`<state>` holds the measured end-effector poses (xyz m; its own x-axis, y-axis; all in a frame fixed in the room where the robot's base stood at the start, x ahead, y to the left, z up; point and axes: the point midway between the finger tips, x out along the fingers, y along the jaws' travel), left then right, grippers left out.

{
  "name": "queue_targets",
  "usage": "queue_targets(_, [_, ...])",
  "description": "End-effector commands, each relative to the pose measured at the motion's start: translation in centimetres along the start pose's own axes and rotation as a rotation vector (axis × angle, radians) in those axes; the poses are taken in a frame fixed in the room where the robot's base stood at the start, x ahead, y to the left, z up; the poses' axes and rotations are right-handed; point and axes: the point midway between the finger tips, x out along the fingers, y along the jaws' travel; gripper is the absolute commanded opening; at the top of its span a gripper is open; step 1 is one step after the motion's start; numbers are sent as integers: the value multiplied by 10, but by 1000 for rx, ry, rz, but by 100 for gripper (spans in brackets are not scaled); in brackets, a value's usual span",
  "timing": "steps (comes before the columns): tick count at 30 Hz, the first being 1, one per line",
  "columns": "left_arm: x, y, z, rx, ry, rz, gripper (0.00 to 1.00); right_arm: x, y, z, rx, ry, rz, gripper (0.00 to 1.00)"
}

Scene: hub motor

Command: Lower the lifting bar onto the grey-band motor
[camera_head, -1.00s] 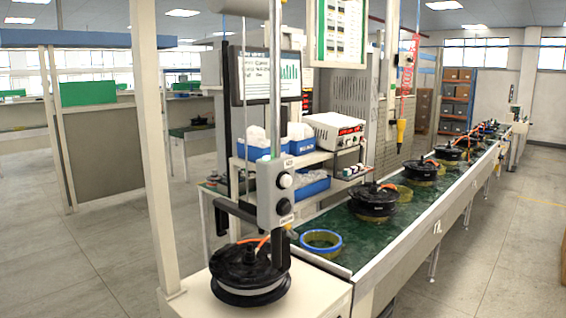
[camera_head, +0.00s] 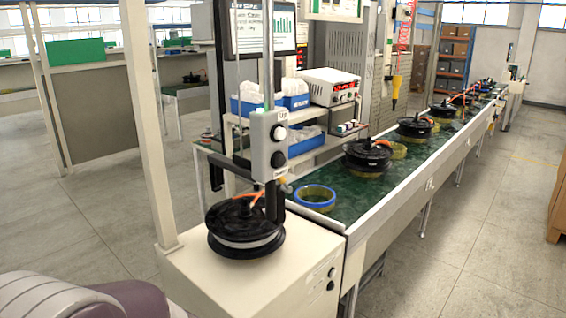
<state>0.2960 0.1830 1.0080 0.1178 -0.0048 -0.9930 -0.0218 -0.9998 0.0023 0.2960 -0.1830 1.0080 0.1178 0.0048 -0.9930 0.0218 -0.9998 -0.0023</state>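The grey-band motor (camera_head: 246,243) is a black hub motor with a pale grey band around its side and an orange cable on top. It sits on a cream cabinet in the middle of the head view. The black lifting bar (camera_head: 232,169) stands above it, next to a grey control box (camera_head: 268,146) with two round knobs on a vertical pole. A gap shows between the raised bar and the motor's top. Neither gripper is in view. Only a white and purple part of my own arm shows at the lower left.
A green conveyor (camera_head: 335,206) runs to the back right, carrying several black motors (camera_head: 367,158) and a blue-yellow ring (camera_head: 315,197). A cream post (camera_head: 146,130) stands left of the cabinet. Shelves with blue bins (camera_head: 296,102) are behind. Floor is open at left and right.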

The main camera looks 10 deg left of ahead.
Motion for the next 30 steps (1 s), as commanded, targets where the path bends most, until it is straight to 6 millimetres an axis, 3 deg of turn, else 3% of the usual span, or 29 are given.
queue_targets(2, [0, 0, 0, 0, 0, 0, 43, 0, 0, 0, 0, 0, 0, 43])
queue_targets(4, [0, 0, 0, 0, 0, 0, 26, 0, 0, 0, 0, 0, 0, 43])
queue_targets(6, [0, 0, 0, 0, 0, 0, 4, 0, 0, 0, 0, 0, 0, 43])
queue_targets(7, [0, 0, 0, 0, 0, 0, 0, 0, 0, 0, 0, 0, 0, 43])
queue_targets(30, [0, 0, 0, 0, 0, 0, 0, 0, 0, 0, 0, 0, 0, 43])
